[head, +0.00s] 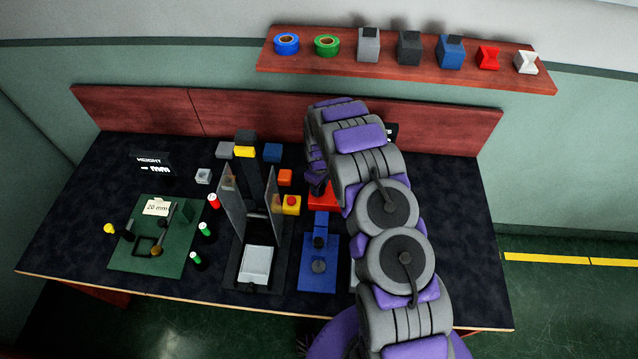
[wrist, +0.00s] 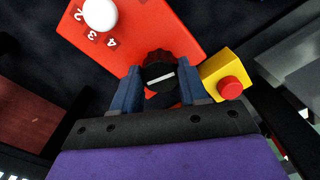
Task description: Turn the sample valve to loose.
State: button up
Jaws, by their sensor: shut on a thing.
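In the wrist view, a round dark knob (wrist: 160,75) with a white line on its face, which I take as the sample valve, sits at the lower edge of a red panel (wrist: 165,30). The line runs nearly level, its right end slightly higher. My gripper (wrist: 161,84) is shut on the knob, one blue-grey finger on each side. No "loose" mark can be read. In the head view, the red panel (head: 322,197) is partly covered by my arm, and the knob and fingertips cannot be made out.
A yellow box with a red button (wrist: 226,78) stands close to the right finger. A white knob (wrist: 100,14) with numbers is on the red panel. A blue fixture (head: 318,268) and a black stand with clear panels (head: 262,262) are nearby on the dark table.

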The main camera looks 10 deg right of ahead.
jog(key=shift+w+r+n+p, duration=0.15)
jog(key=shift+n+p, duration=0.4)
jog(key=shift+n, duration=1.05)
jog(key=o, duration=1.1)
jog(key=shift+c, duration=0.2)
notch_tip(320, 180, up, 17)
jog(key=shift+p, duration=0.35)
jog(key=shift+r, duration=0.1)
